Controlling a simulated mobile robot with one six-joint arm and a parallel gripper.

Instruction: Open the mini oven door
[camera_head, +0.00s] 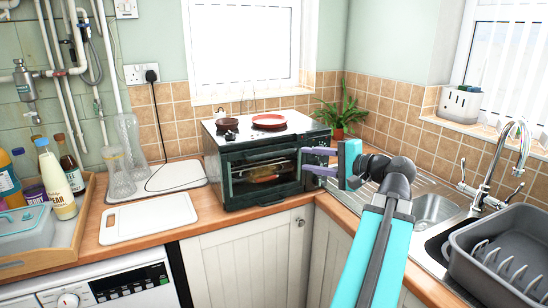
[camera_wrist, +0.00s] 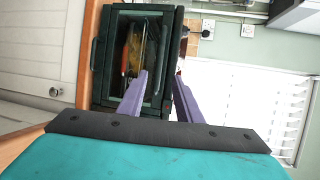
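The mini oven (camera_head: 262,170) is a dark green box with a glass front, standing on the worktop in the corner. Its door (camera_head: 262,177) looks shut, and something orange shows behind the glass. A bar (camera_head: 265,154) runs across the upper front. In the wrist view the oven (camera_wrist: 130,60) appears turned on its side, with a bar along each long side of its front. My gripper (camera_head: 305,160) has two purple fingers, apart and empty, at the right end of the oven front. In the wrist view the fingertips (camera_wrist: 161,74) point at the oven; whether they touch it is unclear.
A red pan (camera_head: 269,120) and a small dark pot sit on the oven top. White boards (camera_head: 148,218) and glass vessels stand left. A potted plant (camera_head: 341,115) is behind. The sink (camera_head: 434,208), tap and grey dish rack (camera_head: 505,250) are right.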

